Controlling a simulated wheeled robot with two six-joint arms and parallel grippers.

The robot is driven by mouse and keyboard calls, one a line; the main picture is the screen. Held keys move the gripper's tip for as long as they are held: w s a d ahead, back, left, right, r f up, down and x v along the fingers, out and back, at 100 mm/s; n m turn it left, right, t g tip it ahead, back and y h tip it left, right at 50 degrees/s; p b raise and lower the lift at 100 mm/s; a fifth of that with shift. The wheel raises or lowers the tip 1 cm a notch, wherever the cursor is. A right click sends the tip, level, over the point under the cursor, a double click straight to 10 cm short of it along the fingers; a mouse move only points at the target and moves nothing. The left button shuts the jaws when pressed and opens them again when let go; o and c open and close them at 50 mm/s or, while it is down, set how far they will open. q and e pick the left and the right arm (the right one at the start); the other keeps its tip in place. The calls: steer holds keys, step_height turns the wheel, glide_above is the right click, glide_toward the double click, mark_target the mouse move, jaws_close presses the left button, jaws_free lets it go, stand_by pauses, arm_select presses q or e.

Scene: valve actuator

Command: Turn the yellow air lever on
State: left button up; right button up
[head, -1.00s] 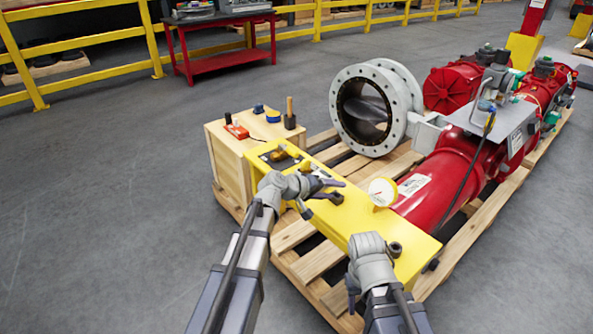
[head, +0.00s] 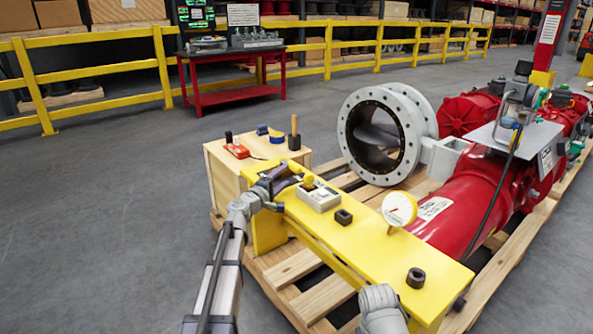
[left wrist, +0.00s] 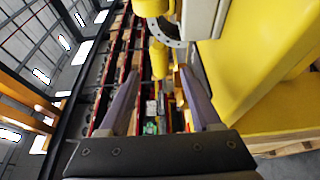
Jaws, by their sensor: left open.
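The yellow air lever (head: 308,182) is small and sits on a pale valve block (head: 320,198) on top of the yellow beam. In the left wrist view the lever (left wrist: 159,58) shows as a yellow bar between the fingertips, apart from both fingers. My left gripper (head: 284,190) is open beside the block, on its left; it also shows in the left wrist view (left wrist: 158,78). Whether the lever is fully inside the jaws in depth is hard to tell. Only a grey link of my right arm shows at the bottom; its gripper is out of sight.
The yellow beam (head: 365,243) carries a black square fitting (head: 343,217), a dial gauge (head: 399,208) and a black knob (head: 416,278). A wooden crate (head: 225,170) with tools stands behind. A red actuator (head: 465,200) and grey flanged valve (head: 428,110) lie right. Left floor is clear.

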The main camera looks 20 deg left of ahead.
mark_target(292, 169)
arm_select(q)
steer(key=shift+x, duration=3.9)
steer(key=shift+d, duration=0.1)
steer(key=shift+c, duration=0.2)
jaws_close()
